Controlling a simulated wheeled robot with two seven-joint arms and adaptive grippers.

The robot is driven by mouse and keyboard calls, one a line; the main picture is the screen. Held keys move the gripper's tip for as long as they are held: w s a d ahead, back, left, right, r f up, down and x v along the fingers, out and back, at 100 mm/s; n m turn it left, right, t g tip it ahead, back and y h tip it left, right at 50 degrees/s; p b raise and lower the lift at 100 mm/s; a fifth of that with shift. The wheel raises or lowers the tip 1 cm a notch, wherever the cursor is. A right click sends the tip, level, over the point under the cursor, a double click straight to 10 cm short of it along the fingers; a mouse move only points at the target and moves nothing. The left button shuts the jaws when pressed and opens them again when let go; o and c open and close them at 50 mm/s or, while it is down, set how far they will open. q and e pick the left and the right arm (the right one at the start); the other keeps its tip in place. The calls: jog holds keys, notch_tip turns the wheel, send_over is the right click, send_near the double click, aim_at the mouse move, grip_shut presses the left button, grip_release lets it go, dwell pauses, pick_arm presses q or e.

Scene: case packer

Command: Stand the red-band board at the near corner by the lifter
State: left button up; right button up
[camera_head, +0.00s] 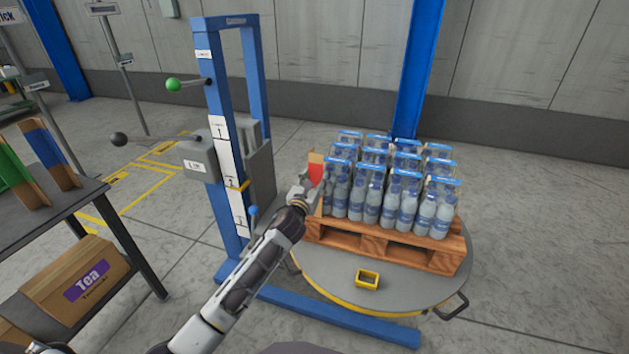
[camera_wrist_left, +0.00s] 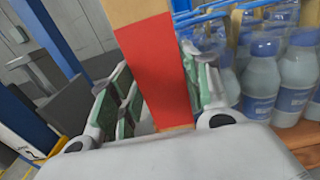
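The red-band board (camera_head: 316,172) is a tan strip with a red band. It stands roughly upright at the pallet corner nearest the lifter, close beside the bottle packs (camera_head: 370,190). My left gripper (camera_head: 307,188) is at the band. In the left wrist view the board (camera_wrist_left: 157,70) lies between the two fingers (camera_wrist_left: 165,95), which appear closed on it. The board's foot is mostly hidden, so I cannot tell whether it touches the pallet (camera_head: 390,246). The blue lifter (camera_head: 219,130) stands left of the pallet. My right gripper is not in view.
A dark table (camera_head: 60,203) at left holds a green-band board (camera_head: 14,172) and a blue-band board (camera_head: 48,152). A Tea carton (camera_head: 78,280) is below.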

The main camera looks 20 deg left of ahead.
pick_arm(q)
jog(key=shift+o, duration=1.3)
jog(key=shift+r, duration=0.15)
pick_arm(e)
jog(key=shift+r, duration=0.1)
pick_arm(q)
jog(key=shift+s, duration=1.1)
jog(key=s+p, duration=0.1)
jog(key=s, duration=0.8)
jog(key=shift+s+a+p, duration=0.15)
jog(key=shift+s+p, duration=0.15)
jog(key=shift+s, duration=0.1)
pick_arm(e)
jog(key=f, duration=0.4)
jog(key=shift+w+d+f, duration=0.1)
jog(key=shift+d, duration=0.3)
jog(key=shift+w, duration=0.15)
